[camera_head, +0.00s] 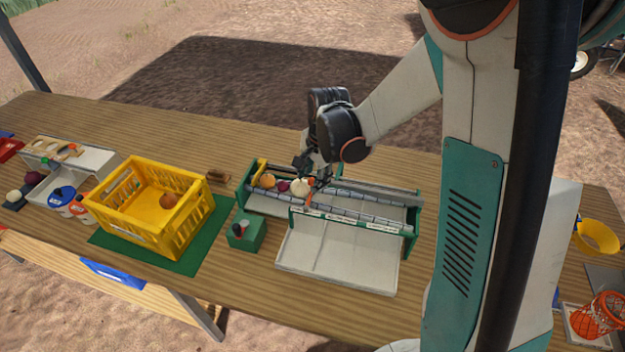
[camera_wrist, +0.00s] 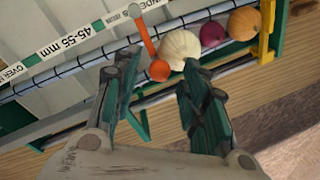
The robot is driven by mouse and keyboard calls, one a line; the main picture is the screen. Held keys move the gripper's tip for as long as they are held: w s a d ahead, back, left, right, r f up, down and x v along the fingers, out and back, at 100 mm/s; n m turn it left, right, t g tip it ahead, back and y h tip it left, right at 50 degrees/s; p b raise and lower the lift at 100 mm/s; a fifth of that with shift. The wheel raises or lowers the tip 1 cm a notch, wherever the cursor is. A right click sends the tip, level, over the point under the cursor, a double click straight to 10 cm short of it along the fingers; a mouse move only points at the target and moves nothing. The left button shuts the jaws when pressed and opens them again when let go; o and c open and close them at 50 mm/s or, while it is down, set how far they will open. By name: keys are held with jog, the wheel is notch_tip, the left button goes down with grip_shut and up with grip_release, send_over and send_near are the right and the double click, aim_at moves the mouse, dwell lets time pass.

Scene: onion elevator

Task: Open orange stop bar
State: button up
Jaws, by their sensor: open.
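The orange stop bar (camera_wrist: 145,35) lies across the roller track, with a round orange knob (camera_wrist: 160,70) at its near end; it is small and partly covered in the head view (camera_head: 310,190). A white onion (camera_wrist: 180,48) sits right beside the bar, followed by a purple onion (camera_wrist: 212,34) and a yellow-brown onion (camera_wrist: 244,23). My gripper (camera_wrist: 154,72) is open above the track's edge. Its fingers are apart, with the knob showing between and just beyond the tips. Whether a finger touches it I cannot tell. The gripper (camera_head: 312,178) also shows in the head view.
The green-framed sorter (camera_head: 410,222) has a white tray (camera_head: 340,260) in front, with a label strip reading "45-55 mm". A green box with a red-topped control (camera_head: 243,235) stands left of it. A yellow crate (camera_head: 150,225) with one onion stands farther left.

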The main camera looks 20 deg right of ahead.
jog(key=shift+f, duration=0.5)
grip_shut()
jog(key=shift+s+d+m+h+b, duration=0.2)
jog(key=shift+s+d+m+b, duration=0.15)
jog(key=shift+m, duration=0.75)
jog(key=shift+s+d+m+h+b, duration=0.25)
jog(key=shift+s+d+m, duration=0.2)
jog(key=shift+m, duration=0.65)
grip_release()
